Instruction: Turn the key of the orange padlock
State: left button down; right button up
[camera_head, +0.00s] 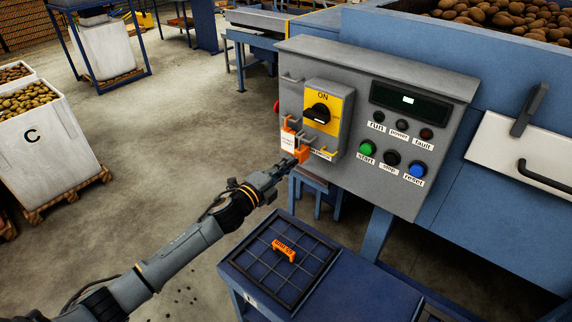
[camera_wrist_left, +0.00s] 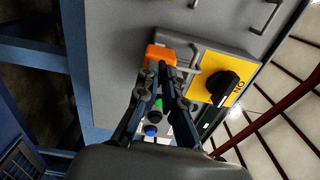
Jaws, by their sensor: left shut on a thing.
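The orange padlock (camera_head: 302,152) hangs at the lower left of the grey control panel, below the yellow switch plate. A white tag (camera_head: 288,142) hangs beside it. My left gripper (camera_head: 293,162) reaches up to the padlock's lower end with its fingers shut at the key. The key itself is hidden by the fingertips. In the left wrist view the padlock (camera_wrist_left: 160,54) shows just beyond the fingertips (camera_wrist_left: 163,75), next to a grey metal loop. The key's turn angle cannot be seen. My right gripper is in neither view.
The black rotary switch (camera_head: 318,113) sits above the padlock. Green (camera_head: 366,148), black and blue (camera_head: 416,170) buttons are to its right. Below, a blue table holds a dark gridded tray (camera_head: 258,284) with an orange labelled piece (camera_head: 283,250).

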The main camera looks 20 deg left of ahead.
pick_arm(q)
jog(key=shift+n, duration=0.4)
jog(key=c, duration=1.5)
grip_release()
jog(key=shift+o, duration=0.2)
jog(key=v, duration=1.2)
jog(key=shift+f, duration=0.1)
